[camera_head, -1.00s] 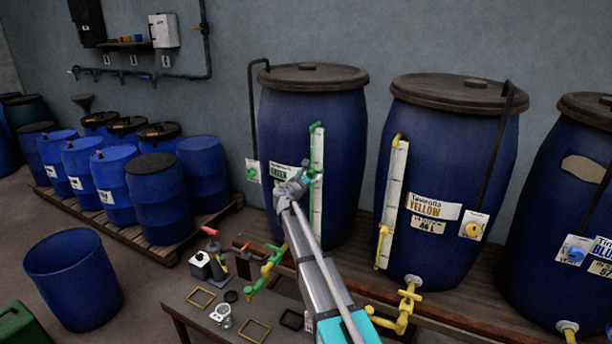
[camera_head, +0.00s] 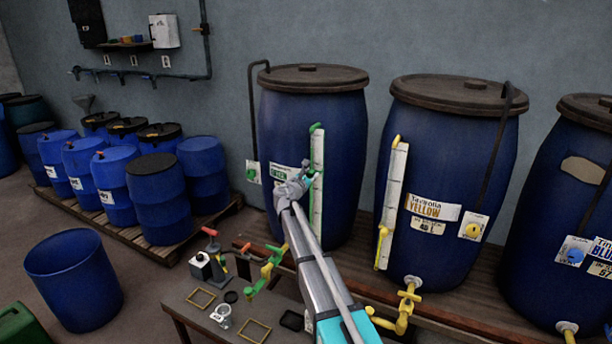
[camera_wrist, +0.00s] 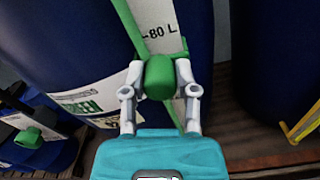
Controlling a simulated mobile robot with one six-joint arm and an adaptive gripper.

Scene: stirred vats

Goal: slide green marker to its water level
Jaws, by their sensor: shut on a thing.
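The green-labelled blue vat (camera_head: 345,135) stands against the wall with a white level scale (camera_head: 318,195) on its front, edged by a green-capped sight tube. My gripper (camera_head: 302,178) is at this scale, at about its mid-height. In the wrist view, my gripper (camera_wrist: 160,85) is shut on the green marker (camera_wrist: 159,77), one finger on each side. The marker sits on the scale just below the printed "80 L" line (camera_wrist: 160,32). The water level in the tube cannot be made out. In the head view, my gripper mostly hides the marker.
The yellow-labelled vat (camera_head: 455,150) with its own scale (camera_head: 392,205) stands to the right, with a yellow valve (camera_head: 408,300) low in front. A low table (camera_head: 190,325) with small tools is at the front. A green valve (camera_head: 266,268) lies left of my arm.

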